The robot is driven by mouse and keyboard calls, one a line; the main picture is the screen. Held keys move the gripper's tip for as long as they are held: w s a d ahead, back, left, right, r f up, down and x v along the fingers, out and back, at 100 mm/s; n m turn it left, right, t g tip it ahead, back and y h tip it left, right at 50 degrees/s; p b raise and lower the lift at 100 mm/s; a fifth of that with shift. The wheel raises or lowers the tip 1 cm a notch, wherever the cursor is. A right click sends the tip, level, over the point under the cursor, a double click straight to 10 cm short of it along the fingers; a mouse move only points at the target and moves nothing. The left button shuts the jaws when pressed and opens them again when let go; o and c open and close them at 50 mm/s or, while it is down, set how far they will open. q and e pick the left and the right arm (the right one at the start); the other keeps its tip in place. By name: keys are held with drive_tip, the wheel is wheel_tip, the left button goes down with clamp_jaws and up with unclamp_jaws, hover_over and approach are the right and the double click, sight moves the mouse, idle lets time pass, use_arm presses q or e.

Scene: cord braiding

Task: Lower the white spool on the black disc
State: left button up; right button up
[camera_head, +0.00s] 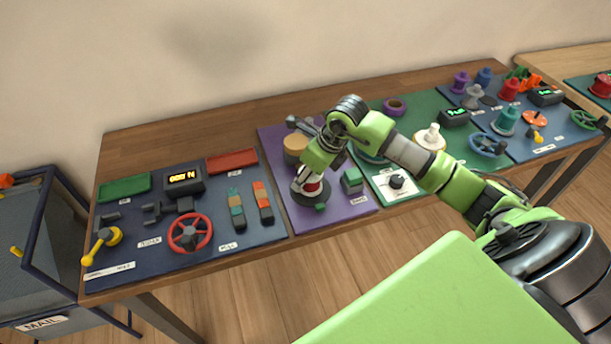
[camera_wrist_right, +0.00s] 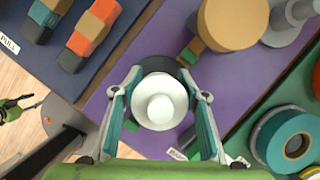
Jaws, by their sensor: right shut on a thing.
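The white spool (camera_wrist_right: 160,102) is between the two teal-padded fingers of my right gripper (camera_wrist_right: 160,110), which is shut on it. The wrist view looks down on its round top and knob. In the head view the disc's edge (camera_head: 319,207) shows just below the spool. Whether they touch is unclear.
On the purple mat (camera_wrist_right: 225,100) stand a tan cylinder (camera_wrist_right: 232,22) and a grey spool-like piece (camera_wrist_right: 290,22). A green block (camera_head: 352,180) is right of the gripper. A teal ring (camera_wrist_right: 290,140) is beyond the mat's right edge. A blue panel (camera_head: 140,255) with a red wheel (camera_head: 189,233) lies left.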

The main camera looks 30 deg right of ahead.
drive_tip(key=shift+f+b, duration=0.3)
drive_tip(key=shift+f, duration=0.05)
drive_tip(key=o, duration=1.1)
drive_tip(key=shift+o, duration=0.2)
drive_tip(key=shift+r, duration=0.1)
drive_tip(key=shift+r+p, duration=2.55)
drive_tip(key=shift+r, duration=1.45)
drive_tip(key=shift+a, duration=0.1)
